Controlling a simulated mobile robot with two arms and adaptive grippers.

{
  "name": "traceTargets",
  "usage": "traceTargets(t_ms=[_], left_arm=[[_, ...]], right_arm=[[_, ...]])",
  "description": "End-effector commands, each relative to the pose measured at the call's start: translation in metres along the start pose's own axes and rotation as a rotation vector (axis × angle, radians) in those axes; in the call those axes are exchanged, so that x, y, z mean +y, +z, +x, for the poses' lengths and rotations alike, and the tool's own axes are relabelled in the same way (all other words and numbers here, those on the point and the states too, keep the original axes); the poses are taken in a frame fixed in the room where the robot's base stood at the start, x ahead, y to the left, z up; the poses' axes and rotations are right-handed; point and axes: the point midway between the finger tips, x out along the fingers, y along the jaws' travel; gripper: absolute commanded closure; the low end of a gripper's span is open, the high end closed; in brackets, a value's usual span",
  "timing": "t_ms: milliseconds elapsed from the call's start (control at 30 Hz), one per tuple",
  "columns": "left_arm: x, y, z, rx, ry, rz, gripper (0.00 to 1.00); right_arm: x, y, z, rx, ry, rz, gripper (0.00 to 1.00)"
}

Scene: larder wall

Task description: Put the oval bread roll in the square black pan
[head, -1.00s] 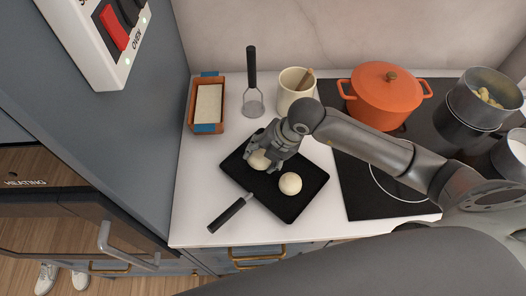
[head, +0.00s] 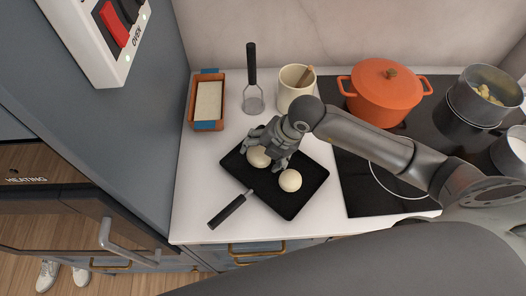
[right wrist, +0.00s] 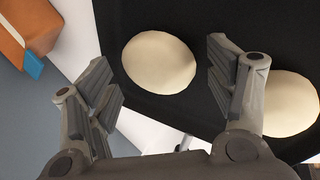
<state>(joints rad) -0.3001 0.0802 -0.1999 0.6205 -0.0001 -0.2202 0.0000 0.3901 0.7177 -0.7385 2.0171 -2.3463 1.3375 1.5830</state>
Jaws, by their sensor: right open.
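The square black pan (head: 297,205) lies on the white counter with its handle toward the front left. Two pale bread rolls rest in it. The left roll (head: 257,157) looks slightly oval and lies under my right gripper (head: 263,153); in the right wrist view this roll (right wrist: 158,62) shows whole. The other, rounder-looking roll (head: 290,180) lies to its right; in the right wrist view it (right wrist: 290,103) is partly hidden by a finger. My right gripper is open, its fingers spread apart on either side of the left roll without gripping it. My left gripper is out of view.
A loaf tin (head: 207,122), a masher (head: 252,80) and a cream utensil pot (head: 296,101) stand behind the pan. An orange pot (head: 384,85) and a steel pot (head: 482,92) are on the black hob to the right. The counter left of the pan is clear.

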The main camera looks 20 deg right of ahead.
Motion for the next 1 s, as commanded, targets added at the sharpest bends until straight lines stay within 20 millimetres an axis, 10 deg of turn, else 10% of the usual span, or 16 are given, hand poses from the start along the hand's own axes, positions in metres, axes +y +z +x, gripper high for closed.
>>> traceTargets(t_ms=[500,1000], left_arm=[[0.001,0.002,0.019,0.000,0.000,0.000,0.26],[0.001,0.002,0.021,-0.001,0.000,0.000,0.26]], right_arm=[[0.000,0.001,-0.099,-0.005,0.003,-0.002,0.23],[0.000,0.000,-0.117,-0.002,0.001,0.000,0.23]])
